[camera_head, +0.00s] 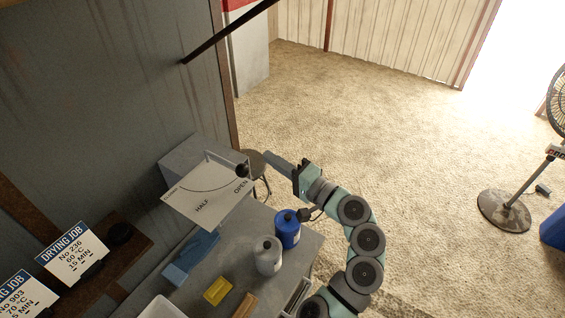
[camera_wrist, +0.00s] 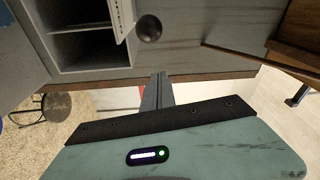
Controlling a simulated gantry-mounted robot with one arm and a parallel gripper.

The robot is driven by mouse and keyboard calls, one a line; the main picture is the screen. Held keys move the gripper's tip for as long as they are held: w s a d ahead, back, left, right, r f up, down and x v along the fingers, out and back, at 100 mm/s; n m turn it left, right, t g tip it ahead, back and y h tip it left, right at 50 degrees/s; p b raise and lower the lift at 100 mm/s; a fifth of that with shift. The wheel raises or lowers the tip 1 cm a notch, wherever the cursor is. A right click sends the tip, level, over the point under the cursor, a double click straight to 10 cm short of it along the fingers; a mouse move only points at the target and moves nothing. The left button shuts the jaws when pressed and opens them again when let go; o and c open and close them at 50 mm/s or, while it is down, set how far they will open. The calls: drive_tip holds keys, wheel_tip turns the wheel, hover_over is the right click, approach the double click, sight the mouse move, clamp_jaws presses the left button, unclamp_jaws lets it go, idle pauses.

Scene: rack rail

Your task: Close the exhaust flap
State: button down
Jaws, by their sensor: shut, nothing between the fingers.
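A white plate (camera_head: 207,197) with a curved line and the words HALF and OPEN sits on a grey box (camera_head: 190,155) at the bench's back end. A round black knob (camera_head: 242,170) is at the plate's OPEN end. In the wrist view the knob (camera_wrist: 149,28) is beside the narrow white plate (camera_wrist: 122,16), ahead of my fingers. My gripper (camera_head: 267,157) is shut and empty, to the right of the knob and apart from it. Its closed fingers (camera_wrist: 158,78) also show in the wrist view. The flap itself cannot be told apart clearly.
A blue bottle (camera_head: 287,229) and a grey bottle (camera_head: 268,256) stand on the bench near my arm. A blue block (camera_head: 191,256) and a yellow piece (camera_head: 217,291) lie nearby. A stool (camera_head: 262,171) is behind my fingers. The floor to the right is open, with a fan (camera_head: 505,208) far off.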

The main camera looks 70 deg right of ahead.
drive_tip(key=shift+w+a+f+p, duration=0.15)
drive_tip(key=shift+w+a+p, duration=0.55)
drive_tip(key=shift+w, duration=0.25)
drive_tip(key=shift+w+a+f+p, duration=0.15)
drive_tip(key=shift+w+a+p, duration=0.45)
drive_tip(key=shift+w, duration=0.35)
